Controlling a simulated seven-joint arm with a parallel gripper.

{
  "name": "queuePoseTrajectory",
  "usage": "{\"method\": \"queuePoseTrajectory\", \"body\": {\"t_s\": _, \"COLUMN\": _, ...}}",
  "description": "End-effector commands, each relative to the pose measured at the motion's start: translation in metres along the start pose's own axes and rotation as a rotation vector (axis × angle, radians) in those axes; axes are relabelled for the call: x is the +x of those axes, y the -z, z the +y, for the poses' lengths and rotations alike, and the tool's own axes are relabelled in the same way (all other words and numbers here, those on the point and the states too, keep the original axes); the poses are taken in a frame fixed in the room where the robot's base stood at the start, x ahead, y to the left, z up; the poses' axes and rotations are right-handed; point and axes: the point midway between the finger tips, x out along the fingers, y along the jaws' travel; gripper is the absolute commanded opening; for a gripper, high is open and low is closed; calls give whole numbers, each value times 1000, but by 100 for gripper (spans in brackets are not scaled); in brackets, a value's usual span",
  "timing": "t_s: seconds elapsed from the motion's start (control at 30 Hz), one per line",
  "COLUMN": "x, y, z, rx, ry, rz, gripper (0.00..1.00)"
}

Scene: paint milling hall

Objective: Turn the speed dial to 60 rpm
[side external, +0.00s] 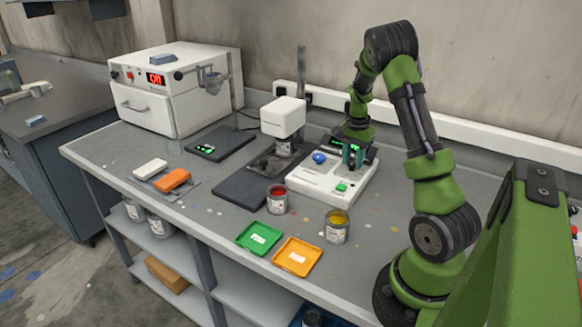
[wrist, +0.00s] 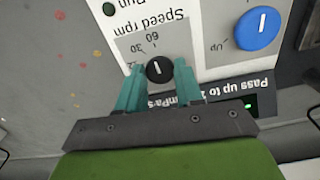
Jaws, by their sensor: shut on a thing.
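The speed dial (wrist: 159,70) is a small black knob with a white line on the white control panel (side external: 318,190). Its "Speed rpm" scale reads upside down in the wrist view, with 60 and 30 legible above the dial. The white line runs nearly upright in the picture, roughly towards the 60; its exact reading is too small to tell. My gripper (wrist: 158,75) has its teal fingers on either side of the dial and is shut on it. In the side view, my gripper (side external: 352,155) is over the panel and hides the dial.
A blue knob (wrist: 257,28) sits close beside the dial, and a green button (side external: 341,187) is on the panel's front. Paint cans of red (side external: 276,200) and yellow (side external: 337,226) stand in front. The white mixer head (side external: 283,117) rises to the left.

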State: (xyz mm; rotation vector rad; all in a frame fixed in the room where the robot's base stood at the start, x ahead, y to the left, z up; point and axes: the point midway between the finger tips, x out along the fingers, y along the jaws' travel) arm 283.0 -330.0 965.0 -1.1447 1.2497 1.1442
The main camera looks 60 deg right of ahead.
Motion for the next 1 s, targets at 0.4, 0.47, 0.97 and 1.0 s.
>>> {"method": "queuePoseTrajectory", "body": {"t_s": 0.4, "x": 0, "y": 0, "z": 0, "rx": 62, "ry": -1, "rz": -2, "gripper": 5}}
{"method": "queuePoseTrajectory", "body": {"t_s": 0.47, "x": 0, "y": 0, "z": 0, "rx": 62, "ry": -1, "rz": -2, "gripper": 5}}
{"method": "queuePoseTrajectory", "body": {"t_s": 0.97, "x": 0, "y": 0, "z": 0, "rx": 59, "ry": 0, "rz": -1, "gripper": 61}}
{"method": "queuePoseTrajectory", "body": {"t_s": 1.0, "x": 0, "y": 0, "z": 0, "rx": 59, "ry": 0, "rz": -1, "gripper": 61}}
